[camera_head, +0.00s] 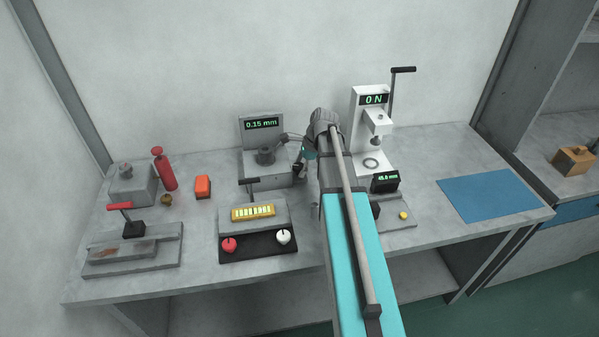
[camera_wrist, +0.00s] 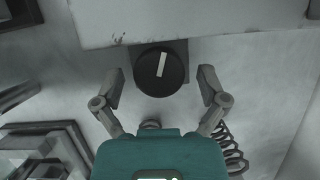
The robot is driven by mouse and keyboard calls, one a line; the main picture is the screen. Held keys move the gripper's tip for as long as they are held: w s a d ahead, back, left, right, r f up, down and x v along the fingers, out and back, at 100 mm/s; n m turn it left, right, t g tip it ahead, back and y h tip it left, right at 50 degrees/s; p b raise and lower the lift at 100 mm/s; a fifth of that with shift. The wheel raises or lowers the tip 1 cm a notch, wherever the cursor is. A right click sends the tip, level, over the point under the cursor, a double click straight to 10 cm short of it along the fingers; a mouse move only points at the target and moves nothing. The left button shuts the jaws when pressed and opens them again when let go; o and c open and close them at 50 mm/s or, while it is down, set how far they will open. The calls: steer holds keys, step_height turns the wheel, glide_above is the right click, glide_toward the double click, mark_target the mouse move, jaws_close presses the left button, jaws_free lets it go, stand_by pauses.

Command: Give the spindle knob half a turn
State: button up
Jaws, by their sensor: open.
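The spindle knob (camera_wrist: 148,78) shows in the wrist view as a round black disc with a white line, seen face on. The line is nearly upright, its top leaning slightly right. My gripper (camera_wrist: 162,76) is open, with one finger on each side of the knob and a visible gap to it on both sides; how far the fingertips are from it in depth I cannot tell. In the head view my gripper (camera_head: 303,159) is beside the grey gauge stand (camera_head: 261,129), which reads 0.15 mm. My arm partly covers that area, and the knob is not clear there.
A white press (camera_head: 357,120) reading 0 N stands just right of my arm. A yellow-topped fixture (camera_head: 253,212), a red cylinder (camera_head: 166,173) and an orange block (camera_head: 203,187) are left of it. A blue mat (camera_head: 490,194) lies bare at right.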

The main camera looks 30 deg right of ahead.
steer(key=shift+a+f, duration=0.1)
steer(key=shift+f, duration=0.15)
steer(key=shift+c, duration=0.2)
steer(key=c, duration=1.1)
steer(key=shift+w+n, duration=0.1)
steer(key=shift+n, duration=0.3)
steer(key=shift+n+g, duration=0.6)
steer(key=shift+n, duration=0.6)
steer(key=shift+w+n+g, duration=0.1)
steer(key=shift+n+g, duration=0.5)
steer(key=shift+n, duration=0.9)
